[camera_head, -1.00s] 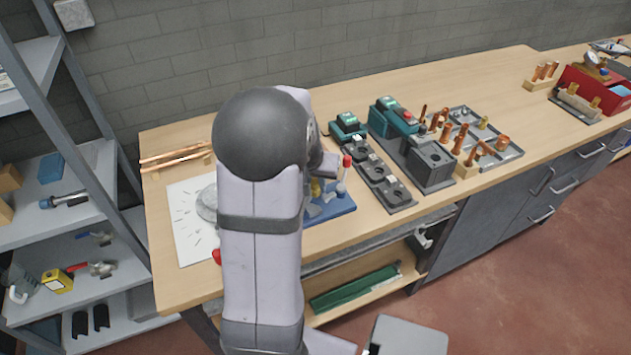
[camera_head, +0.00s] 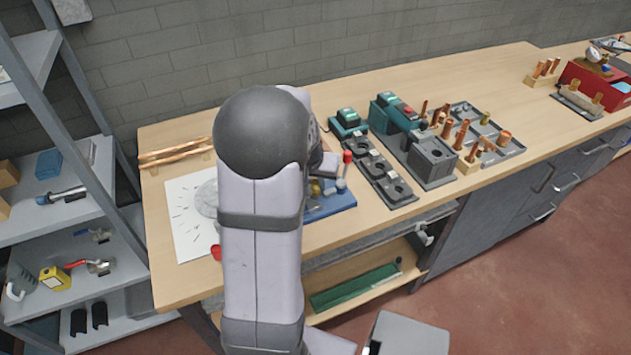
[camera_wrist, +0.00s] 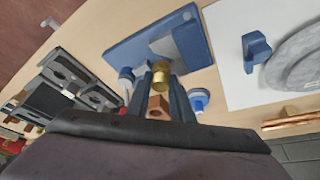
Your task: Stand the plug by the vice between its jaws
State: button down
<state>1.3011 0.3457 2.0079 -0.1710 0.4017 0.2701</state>
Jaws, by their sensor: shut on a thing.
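The blue base (camera_head: 330,207), apparently the vice, lies on the bench just right of my arm; my arm hides much of it. In the wrist view the blue base (camera_wrist: 150,40) carries a grey block. My gripper (camera_wrist: 163,82) is shut on a small brass plug (camera_wrist: 162,73) between its dark fingertips, which overlap the near edge of the base. A copper-brown part with a dark hole (camera_wrist: 157,107) shows below the plug; I cannot tell whether it belongs to it. Contact between plug and vice cannot be made out.
A red-topped handle (camera_head: 347,158) stands beside my gripper. A white sheet (camera_head: 183,215) with a grey disc (camera_wrist: 300,72) lies left of the base. A grey row of holders (camera_head: 380,175) and a green-grey machine (camera_head: 400,118) stand to the right. Copper pipes (camera_head: 172,153) lie at the back left.

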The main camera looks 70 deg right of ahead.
jog(key=shift+f+b, duration=0.45)
jog(key=shift+f, duration=0.2)
jog(key=c, duration=1.5)
grip_release()
jog(key=shift+r, duration=0.1)
jog(key=shift+b+v, duration=0.65)
jog(key=shift+v, duration=3)
